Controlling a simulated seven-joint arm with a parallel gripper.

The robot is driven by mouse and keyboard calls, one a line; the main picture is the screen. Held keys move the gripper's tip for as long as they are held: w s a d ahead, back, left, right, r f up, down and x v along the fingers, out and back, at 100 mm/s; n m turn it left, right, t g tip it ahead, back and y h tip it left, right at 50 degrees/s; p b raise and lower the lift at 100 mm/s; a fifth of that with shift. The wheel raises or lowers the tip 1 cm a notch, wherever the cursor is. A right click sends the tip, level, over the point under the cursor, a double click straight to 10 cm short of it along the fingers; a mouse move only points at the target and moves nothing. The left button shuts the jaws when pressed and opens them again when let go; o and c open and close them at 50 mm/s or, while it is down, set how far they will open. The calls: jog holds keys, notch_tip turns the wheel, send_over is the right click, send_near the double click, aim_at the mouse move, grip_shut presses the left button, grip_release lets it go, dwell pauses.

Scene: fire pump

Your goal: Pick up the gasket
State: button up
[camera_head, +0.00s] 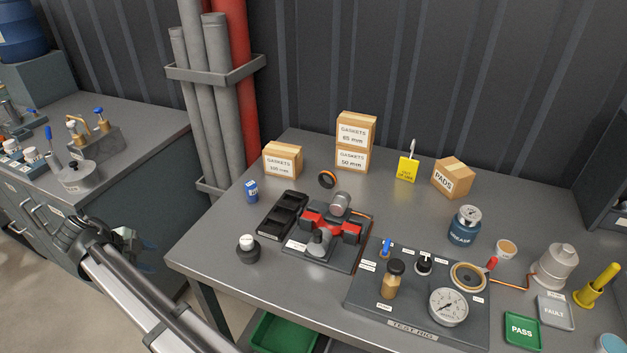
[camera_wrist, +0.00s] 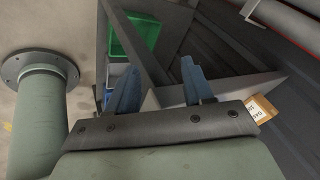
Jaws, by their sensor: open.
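A small black ring with an orange-brown edge (camera_head: 327,179), which looks like the gasket, is at the back of the grey workbench, behind the red-and-grey pump fitting (camera_head: 334,226). It looks tilted up; what it rests on is not clear. My gripper (camera_head: 132,250) is left of the bench, beyond its left edge and well apart from the ring. In the wrist view its two blue fingers (camera_wrist: 160,88) are spread with nothing between them. The ring is not seen in the wrist view.
Gasket boxes (camera_head: 283,160) (camera_head: 355,132) stand behind the ring. A black tray (camera_head: 282,215) and a dark knob-like part (camera_head: 247,248) lie left of the fitting. The test rig (camera_head: 410,329) fills the front right. Grey pipes (camera_head: 212,100) rise behind the bench's left side.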

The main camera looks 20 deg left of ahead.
jog(key=w+a+r+m, duration=0.2)
jog(key=w+a+r, duration=0.2)
jog(key=w+r, duration=0.2)
notch_tip(320, 180, up, 12)
jog(key=m+g+y, duration=0.1)
jog(key=m+g, duration=0.5)
send_over(328, 172)
jog(key=f, duration=0.8)
jog(key=shift+w+a+f, duration=0.1)
jog(key=shift+a+f, duration=0.05)
jog(key=shift+a, duration=0.1)
jog(key=shift+d+f, duration=0.2)
jog(key=shift+f, duration=2.35)
grip_shut()
jog(key=shift+r, duration=0.15)
